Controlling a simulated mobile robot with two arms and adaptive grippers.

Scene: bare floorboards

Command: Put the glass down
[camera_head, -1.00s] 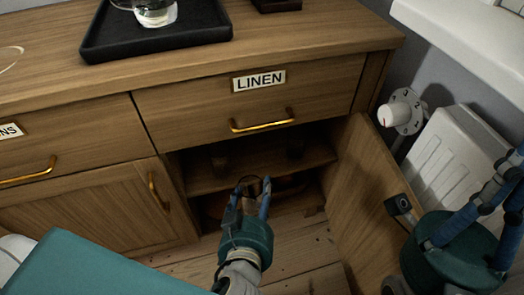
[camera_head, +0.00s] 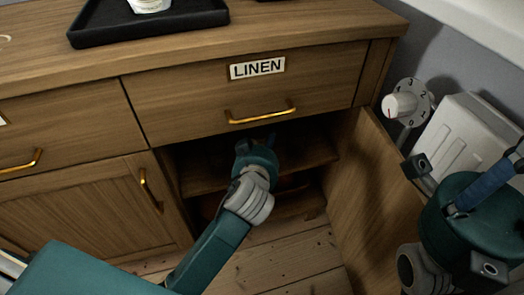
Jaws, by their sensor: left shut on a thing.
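My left gripper (camera_head: 257,142) reaches into the open cupboard under the LINEN drawer, above the inner shelf (camera_head: 206,180). Its teal body and wrist hide most of its fingers. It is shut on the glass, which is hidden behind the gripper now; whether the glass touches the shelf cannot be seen. My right gripper (camera_head: 488,190) is at the right edge, partly cut off, with a blue finger showing; I cannot tell its opening.
The cupboard door (camera_head: 368,200) stands open on the right. The LINEN drawer (camera_head: 200,105), with its brass handle (camera_head: 260,117), is shut above the opening. A black tray (camera_head: 105,35) sits on the top.

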